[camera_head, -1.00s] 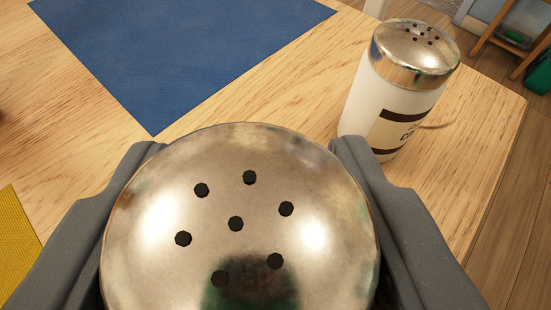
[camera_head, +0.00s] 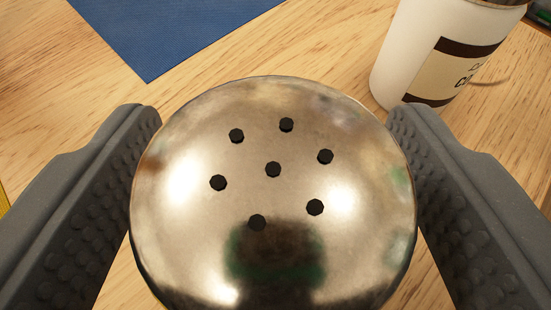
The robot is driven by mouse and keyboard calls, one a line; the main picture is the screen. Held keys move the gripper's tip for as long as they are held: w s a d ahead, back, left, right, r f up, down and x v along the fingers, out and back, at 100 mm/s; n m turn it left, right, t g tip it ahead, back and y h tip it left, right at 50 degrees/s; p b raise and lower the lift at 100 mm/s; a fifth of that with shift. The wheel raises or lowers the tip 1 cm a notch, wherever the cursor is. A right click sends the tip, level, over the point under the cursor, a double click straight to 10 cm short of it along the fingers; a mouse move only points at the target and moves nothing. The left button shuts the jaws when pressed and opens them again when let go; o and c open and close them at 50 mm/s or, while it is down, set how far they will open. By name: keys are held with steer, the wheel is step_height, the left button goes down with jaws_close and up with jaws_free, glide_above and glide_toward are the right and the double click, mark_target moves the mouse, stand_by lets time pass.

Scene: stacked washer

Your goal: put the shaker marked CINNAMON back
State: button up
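A shaker with a domed metal lid and several dark holes (camera_head: 273,190) stands between the fingers of my gripper (camera_head: 272,180), seen from above. Its body and any label are hidden under the lid. A second white shaker (camera_head: 410,50) stands upright at the upper right. Its cream and dark label is partly cut off and only its first letters show, too unclear to read as a word.
The wooden table (camera_head: 310,50) fills the background. A blue mat (camera_head: 160,30) lies at the upper left. A sliver of a yellow mat (camera_head: 3,200) shows at the left edge. The second shaker stands close beyond my right finger.

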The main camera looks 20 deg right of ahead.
steer(key=shift+r, duration=0.1)
steer(key=p+v, duration=0.1)
steer(key=v, duration=1.1)
steer(key=w+a+r+n+t+y, duration=0.1)
steer(key=w+a+r+y, duration=0.15)
steer(key=r, duration=0.65)
steer(key=w+a+r+n+t+y, duration=0.1)
steer(key=a+r, duration=0.2)
steer(key=r, duration=0.6)
steer(key=w+a+r+n+t+y, duration=0.1)
steer(key=a+r, duration=0.1)
steer(key=r, duration=0.8)
steer(key=s+a+r, duration=0.3)
steer(key=s+r, duration=0.2)
steer(key=r, duration=0.3)
steer(key=s+a+r+n, duration=0.1)
steer(key=s+a+r, duration=0.2)
steer(key=s+r, duration=0.3)
steer(key=s+a+r+n+y, duration=0.1)
steer(key=s+a+r, duration=0.2)
steer(key=r, duration=0.9)
steer(key=v, duration=0.3)
steer(key=shift+d+f, duration=0.1)
steer(key=shift+f, duration=0.05)
